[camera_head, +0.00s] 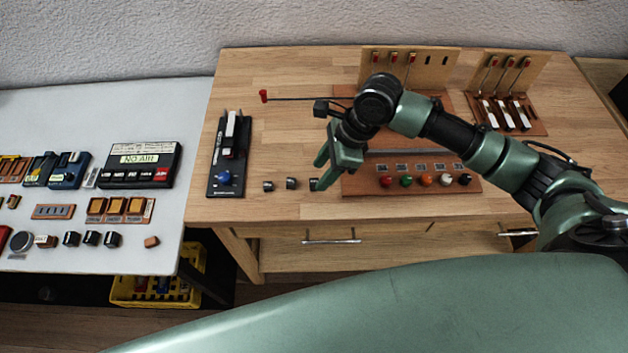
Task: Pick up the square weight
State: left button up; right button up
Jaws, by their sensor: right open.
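Several small dark weights sit in a row near the front of the wooden table: a left one (268,186), a middle one (291,183) and a right one (313,184). They are too small to tell which is square. My right gripper (319,174) is open, its green fingers pointing left and down, just above and beside the right weight. The fingers partly cover that weight, and I cannot tell whether they touch it. My left gripper is not in view.
A panel with coloured knobs (425,182) lies right of the gripper. A black device with a blue knob (226,160) stands left of the weights. A thin rod with a red end (264,96) projects behind. Another table (100,265) with small devices stands left.

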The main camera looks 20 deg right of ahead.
aim_at(314, 181)
jog(key=x, duration=0.3)
jog(key=shift+w+d, duration=0.1)
jog(key=shift+w, duration=0.05)
jog(key=shift+f, duration=0.55)
jog(key=c, duration=0.8)
grip_shut()
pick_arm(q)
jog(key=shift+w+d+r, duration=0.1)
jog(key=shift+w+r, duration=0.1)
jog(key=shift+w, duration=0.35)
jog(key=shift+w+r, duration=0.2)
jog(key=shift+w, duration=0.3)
pick_arm(e)
jog(key=shift+r, duration=0.2)
